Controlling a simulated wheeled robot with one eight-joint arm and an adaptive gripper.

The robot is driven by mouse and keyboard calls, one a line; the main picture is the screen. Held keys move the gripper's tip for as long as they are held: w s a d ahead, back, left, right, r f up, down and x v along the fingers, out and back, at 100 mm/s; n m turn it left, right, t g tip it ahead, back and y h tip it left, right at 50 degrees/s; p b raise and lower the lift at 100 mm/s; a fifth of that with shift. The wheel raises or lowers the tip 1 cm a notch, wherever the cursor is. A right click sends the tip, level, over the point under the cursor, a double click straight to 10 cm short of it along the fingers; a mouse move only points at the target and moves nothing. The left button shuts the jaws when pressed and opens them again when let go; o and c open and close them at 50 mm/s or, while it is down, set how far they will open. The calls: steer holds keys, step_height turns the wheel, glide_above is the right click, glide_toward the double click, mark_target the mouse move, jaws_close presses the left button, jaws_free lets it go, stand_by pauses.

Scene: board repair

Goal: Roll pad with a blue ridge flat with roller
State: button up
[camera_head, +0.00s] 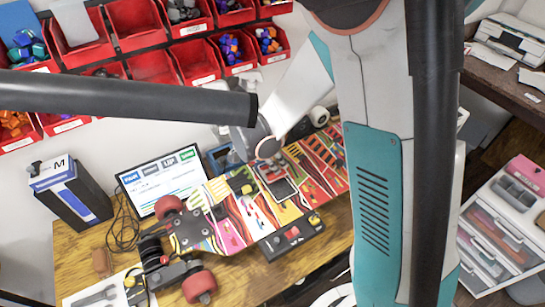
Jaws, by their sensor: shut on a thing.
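The skateboard (232,226) lies across the wooden bench, its deck covered in bright multicoloured graphics. I cannot pick out a pad with a blue ridge or a roller on it. My arm comes down from the top, and a grey round joint of it hangs in front of the deck's back edge. My gripper's fingers do not show; the arm hides that part. What the gripper holds cannot be seen.
A monitor (163,180) and a dark blue box (72,194) stand behind the board on the left. Red wall bins (152,68) hang behind. Clear drawers (505,240) stand at the right. Some bench (80,262) is bare at left.

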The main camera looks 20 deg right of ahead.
steer(key=shift+f+b, duration=0.55)
steer(key=shift+f, duration=0.05)
stand_by(0.3)
steer(key=shift+s, duration=0.1)
